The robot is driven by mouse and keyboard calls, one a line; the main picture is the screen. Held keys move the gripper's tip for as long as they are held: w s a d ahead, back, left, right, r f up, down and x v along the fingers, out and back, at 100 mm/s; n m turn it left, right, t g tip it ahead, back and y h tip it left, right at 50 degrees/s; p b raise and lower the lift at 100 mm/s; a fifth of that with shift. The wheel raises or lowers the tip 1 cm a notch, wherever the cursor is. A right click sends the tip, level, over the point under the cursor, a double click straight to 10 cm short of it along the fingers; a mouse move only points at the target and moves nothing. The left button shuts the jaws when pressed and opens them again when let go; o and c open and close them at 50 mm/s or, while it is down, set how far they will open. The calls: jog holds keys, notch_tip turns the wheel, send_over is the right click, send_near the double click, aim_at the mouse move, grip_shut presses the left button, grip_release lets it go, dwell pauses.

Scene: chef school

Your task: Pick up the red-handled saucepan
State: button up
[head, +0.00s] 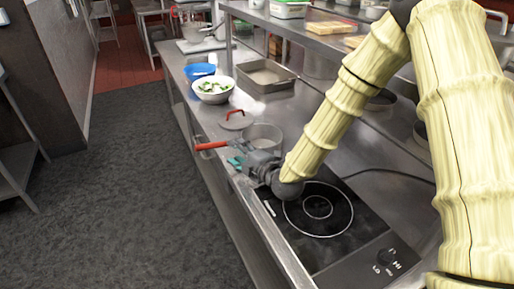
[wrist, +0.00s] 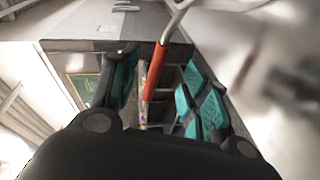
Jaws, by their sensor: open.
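The red-handled saucepan (head: 264,132) stands on the steel counter just beyond the cooktop. Its red handle (head: 211,146) points left, out past the counter's front edge. My gripper (head: 237,162) is low at the counter edge, on the near side of the handle and close to the pan. In the wrist view my gripper (wrist: 160,88) is open, with teal pads left and right. The red handle (wrist: 156,72) appears between them, apart from both pads.
A black cooktop (head: 340,235) is on the near side, under my arm. A white bowl of greens (head: 212,97), a blue bowl (head: 199,71) and a metal tray (head: 266,84) stand farther back. A shelf (head: 310,38) overhangs the counter.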

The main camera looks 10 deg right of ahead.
aim_at(226, 145)
jog(key=shift+p+x, duration=0.35)
jog(key=shift+x, duration=1.15)
jog(key=shift+w+a+r+p, duration=0.1)
jog(key=shift+w+a+p, duration=0.15)
jog(key=shift+w+p, duration=0.2)
jog(key=shift+f+p+x, duration=0.2)
jog(key=shift+p+x, duration=0.6)
jog(key=shift+x, duration=1.25)
grip_shut()
